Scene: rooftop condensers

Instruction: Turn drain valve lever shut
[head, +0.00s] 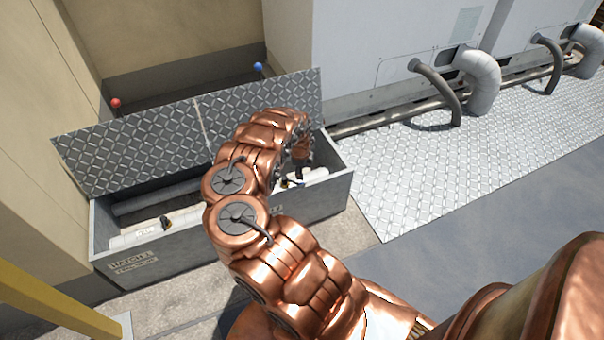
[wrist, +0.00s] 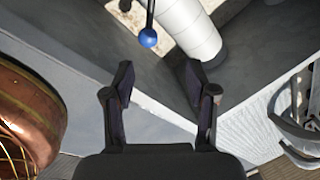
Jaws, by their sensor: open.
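In the wrist view, a blue ball knob (wrist: 148,38) sits at the end of a thin dark rod, which I take for the lever. It lies just beyond the fingertips of my gripper (wrist: 159,82), nearer the left finger. The two fingers are apart with nothing between them. A white pipe (wrist: 190,30) runs beside the knob. In the head view my copper arm reaches over the open hatch box (head: 190,243) and hides part of its inside. A blue ball (head: 258,67) and a red ball (head: 115,103) show beyond the lid; I cannot tell if that blue one is the same knob.
The patterned metal lid (head: 130,145) stands open behind the box. Pipes (head: 155,198) run inside the box. A condenser cabinet (head: 375,45) with bent grey ducts (head: 482,85) stands at the back right. A yellow rail (head: 50,300) is at front left. Tread-plate floor (head: 420,170) at right is clear.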

